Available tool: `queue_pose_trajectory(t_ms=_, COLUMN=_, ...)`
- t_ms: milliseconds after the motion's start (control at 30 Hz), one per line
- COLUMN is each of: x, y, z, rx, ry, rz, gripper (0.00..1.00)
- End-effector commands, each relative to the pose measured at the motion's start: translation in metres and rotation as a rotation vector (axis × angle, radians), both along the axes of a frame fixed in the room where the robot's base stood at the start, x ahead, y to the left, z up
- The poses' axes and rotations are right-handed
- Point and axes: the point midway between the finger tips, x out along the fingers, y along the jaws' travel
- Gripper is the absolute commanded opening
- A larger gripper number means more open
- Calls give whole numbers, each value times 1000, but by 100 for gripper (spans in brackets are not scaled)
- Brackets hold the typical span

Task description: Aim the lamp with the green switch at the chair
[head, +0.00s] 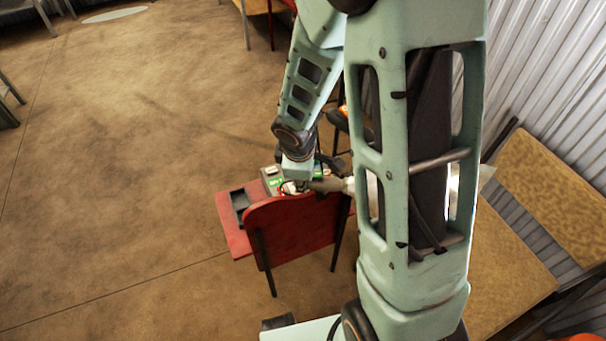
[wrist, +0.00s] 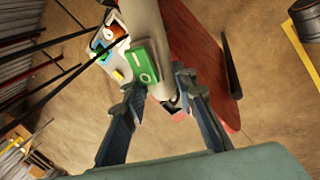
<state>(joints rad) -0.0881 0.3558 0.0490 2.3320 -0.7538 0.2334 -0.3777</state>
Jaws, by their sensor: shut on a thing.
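The lamp is a pale grey tube (wrist: 143,22) with a green switch (wrist: 145,62) on its side, in the wrist view. My gripper (wrist: 160,82) has one finger on each side of the lamp's lower end and is shut on it. In the head view my gripper (head: 303,186) is over the red chair (head: 295,232), at the top edge of its backrest. The grey lamp body (head: 330,184) points out to the right there and passes behind my arm. The chair's red panel (wrist: 205,50) lies right of the lamp in the wrist view.
A light tray (wrist: 97,48) with small coloured items is beside the lamp; it is partly hidden in the head view. Yellowish tabletops (head: 555,190) stand at the right by the corrugated wall (head: 550,60).

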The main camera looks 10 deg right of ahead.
Motion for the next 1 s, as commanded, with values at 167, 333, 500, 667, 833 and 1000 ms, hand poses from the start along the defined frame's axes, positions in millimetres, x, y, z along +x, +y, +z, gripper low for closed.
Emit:
queue_pose_trajectory(t_ms=167, x=-2, y=1, z=-1, rx=1, ry=3, rz=36, gripper=0)
queue_pose_trajectory(t_ms=333, x=-2, y=1, z=-1, rx=1, ry=3, rz=46, gripper=0)
queue_pose_trajectory(t_ms=500, x=-2, y=1, z=-1, rx=1, ry=4, rz=46, gripper=0)
queue_pose_trajectory(t_ms=667, x=-2, y=1, z=-1, rx=1, ry=4, rz=45, gripper=30)
queue_pose_trajectory(t_ms=833, x=-2, y=1, z=-1, rx=0, ry=3, rz=44, gripper=44)
queue_pose_trajectory(t_ms=1000, x=-1, y=0, z=-1, rx=0, ry=2, rz=44, gripper=44)
